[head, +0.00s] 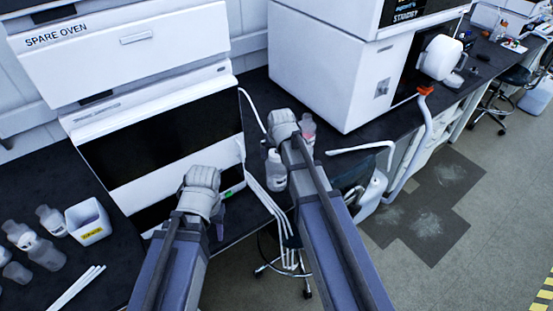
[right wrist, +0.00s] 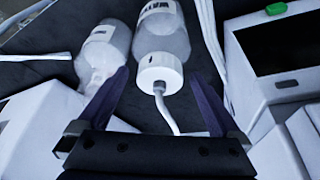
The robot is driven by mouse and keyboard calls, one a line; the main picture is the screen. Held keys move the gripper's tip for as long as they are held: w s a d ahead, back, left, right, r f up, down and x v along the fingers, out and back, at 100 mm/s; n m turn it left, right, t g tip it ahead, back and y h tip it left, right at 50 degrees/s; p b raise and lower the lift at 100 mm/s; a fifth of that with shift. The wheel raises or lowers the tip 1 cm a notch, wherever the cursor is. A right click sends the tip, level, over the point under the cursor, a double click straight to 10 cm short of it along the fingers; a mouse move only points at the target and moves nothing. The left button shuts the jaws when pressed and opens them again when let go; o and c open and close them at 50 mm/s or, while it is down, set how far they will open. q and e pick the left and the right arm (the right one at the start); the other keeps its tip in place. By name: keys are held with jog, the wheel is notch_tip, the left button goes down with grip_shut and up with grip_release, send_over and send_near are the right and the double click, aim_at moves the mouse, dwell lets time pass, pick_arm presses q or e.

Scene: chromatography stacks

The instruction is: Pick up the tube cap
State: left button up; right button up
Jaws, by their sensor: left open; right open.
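In the right wrist view a white tube cap (right wrist: 158,72) sits on a clear bottle (right wrist: 161,32) with dark lettering, and a white tube runs out of the cap. My right gripper (right wrist: 160,82) is open, its dark fingers on either side of the cap in the picture; contact cannot be told. In the head view my right gripper (head: 285,130) is by the bottles between the two white machines, its fingers mostly hidden. The cap cannot be made out there. My left gripper (head: 219,220) is open and empty in front of the spare oven (head: 130,45).
A second bottle (right wrist: 100,48) stands close beside the capped one. White tubes (head: 268,200) hang over the bench edge. A labelled white container (head: 88,222) and several bottles (head: 48,254) occupy the left bench. A large white machine (head: 335,65) stands at the right.

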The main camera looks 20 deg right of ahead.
jog(key=shift+r, duration=0.1)
jog(key=c, duration=1.4)
jog(key=shift+c, duration=0.2)
pick_arm(q)
jog(key=shift+r, duration=0.1)
